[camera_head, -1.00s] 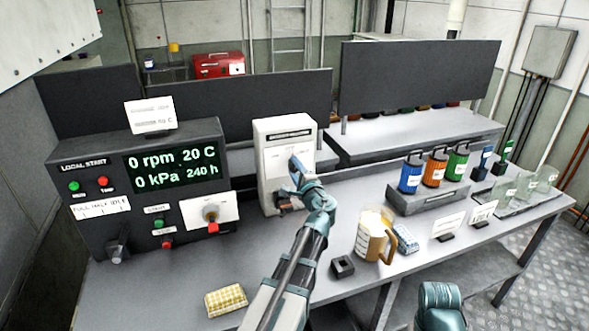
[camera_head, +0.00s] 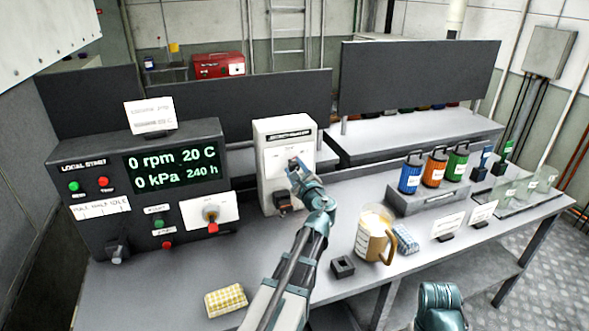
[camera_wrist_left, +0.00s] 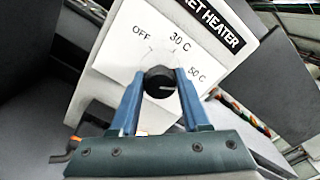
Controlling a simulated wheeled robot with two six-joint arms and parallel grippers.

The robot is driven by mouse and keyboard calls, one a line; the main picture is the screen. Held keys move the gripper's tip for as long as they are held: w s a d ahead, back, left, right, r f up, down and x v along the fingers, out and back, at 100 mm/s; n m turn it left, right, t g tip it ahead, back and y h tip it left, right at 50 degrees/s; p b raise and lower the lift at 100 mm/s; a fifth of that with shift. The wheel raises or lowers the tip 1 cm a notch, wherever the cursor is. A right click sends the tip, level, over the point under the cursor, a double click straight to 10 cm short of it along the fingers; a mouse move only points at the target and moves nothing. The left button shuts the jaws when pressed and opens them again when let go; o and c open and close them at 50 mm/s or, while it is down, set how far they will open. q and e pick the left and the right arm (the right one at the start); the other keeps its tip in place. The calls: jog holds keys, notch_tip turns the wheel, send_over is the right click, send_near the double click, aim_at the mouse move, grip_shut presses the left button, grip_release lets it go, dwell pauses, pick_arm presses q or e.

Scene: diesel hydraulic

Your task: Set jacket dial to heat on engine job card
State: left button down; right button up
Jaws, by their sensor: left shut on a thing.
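The jacket heater (camera_head: 272,150) is a white upright box on the bench, left of middle in the head view. Its black round dial (camera_wrist_left: 159,82) shows in the left wrist view with OFF, 30 C and 50 C printed around it. My left gripper (camera_head: 296,168) is at the box's front face, shut on the dial, one blue finger on each side in the wrist view (camera_wrist_left: 159,92).
The black engine panel (camera_head: 80,225) stands left, reading 0 rpm, 20 C, 0 kPa, 240 h. Right are a jug (camera_head: 371,238), coloured canisters (camera_head: 435,166) and glass beakers (camera_head: 522,185). A yellow checked cloth (camera_head: 226,300) and small black block (camera_head: 342,266) lie in front.

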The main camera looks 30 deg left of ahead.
dwell(0.5)
pick_arm(q)
jog(key=shift+c, duration=1.9)
grip_release()
jog(key=shift+s+d, duration=0.1)
jog(key=v, duration=1.3)
jog(key=shift+s+d, duration=0.2)
jog(key=shift+f, duration=0.1)
